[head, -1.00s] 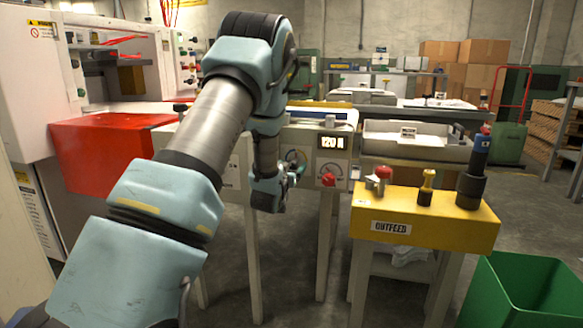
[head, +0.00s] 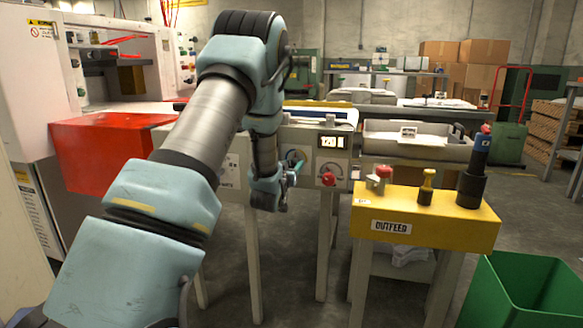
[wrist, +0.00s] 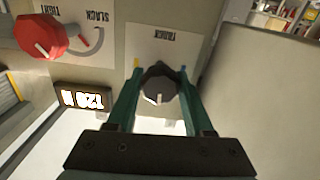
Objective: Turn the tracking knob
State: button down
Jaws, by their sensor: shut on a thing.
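The tracking knob (wrist: 158,86) is a dark round knob with a pale pointer line, below a white label reading TRACK in the wrist view. My gripper (wrist: 159,74) has its two teal fingers on either side of the knob, shut on it. In the head view, my gripper (head: 295,168) is at the grey machine's front panel, left of the red knob. The tracking knob cannot be made out there behind my wrist and fingers.
A red knob (wrist: 40,36) marked SLACK and TIGHT and a lit display (wrist: 83,99) are on the same panel. A yellow OUTFEED block (head: 440,228) stands to the right. A red guard (head: 105,150) is to the left. A green bin (head: 520,300) stands at front right.

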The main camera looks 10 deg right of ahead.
jog(key=n, duration=0.2)
jog(key=shift+n+b, duration=0.3)
jog(key=shift+n, duration=0.1)
jog(key=shift+c, duration=1.4)
grip_release()
jog(key=p+v, duration=0.1)
jog(key=v, duration=1)
